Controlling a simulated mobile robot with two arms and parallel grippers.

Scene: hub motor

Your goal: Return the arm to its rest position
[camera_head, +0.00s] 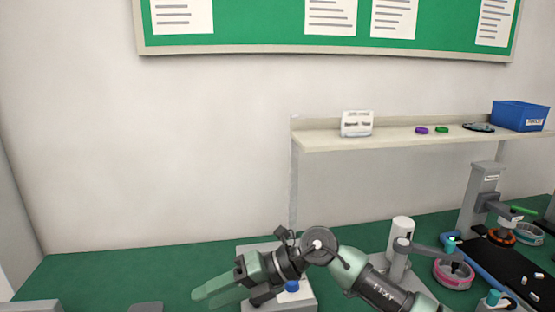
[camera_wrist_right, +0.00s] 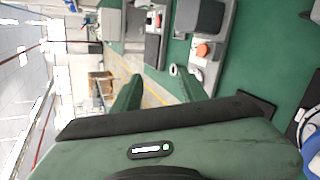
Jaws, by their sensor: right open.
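My right arm (camera_head: 385,290) reaches in from the lower right of the head view and bends to the left over the green bench. My right gripper (camera_head: 213,290) points left, with its pale green fingers near the bottom edge. In the right wrist view the two green fingers of the gripper (camera_wrist_right: 160,88) stand apart with nothing between them. The gripper is open and empty. My left gripper is not in view.
A grey-white fixture (camera_head: 262,248) stands behind and partly under my right wrist. A white-topped stand (camera_head: 401,228), a pink ring-shaped part (camera_head: 453,275) and a press (camera_head: 483,190) stand to the right. A shelf (camera_head: 390,138) hangs above. The green bench (camera_head: 120,272) is mostly clear at left.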

